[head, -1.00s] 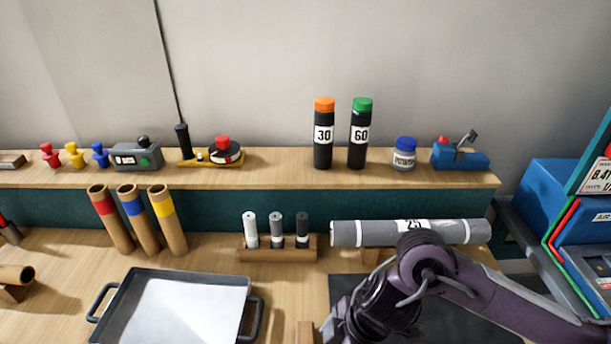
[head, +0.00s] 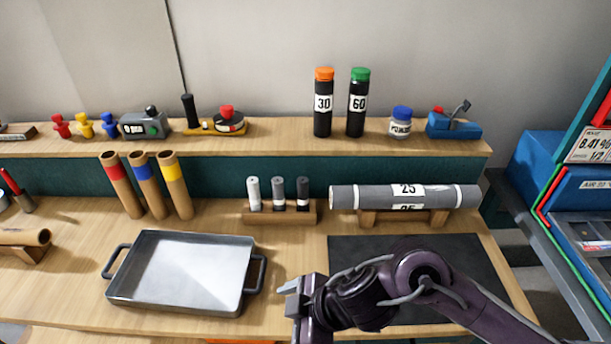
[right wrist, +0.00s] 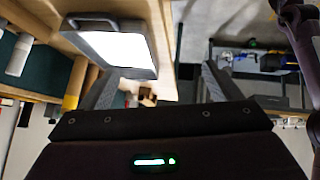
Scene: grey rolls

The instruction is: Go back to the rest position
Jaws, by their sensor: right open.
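My right gripper (head: 290,288) is in the head view just right of the metal tray, above the front of the bench, with its arm coming in from the lower right. In the right wrist view its two fingers (right wrist: 160,88) stand wide apart with nothing between them. My left gripper is not in view. The grey roll marked 25 (head: 375,197) lies on a wooden cradle (head: 368,219) behind the right arm.
The metal tray (head: 130,295) is left of the gripper, with a handle facing it. A dark mat (head: 480,270) lies under the arm. Cardboard tubes (head: 147,187) stand at the left. A shelf (head: 280,135) holds canisters, and a blue machine (head: 570,195) stands at the right.

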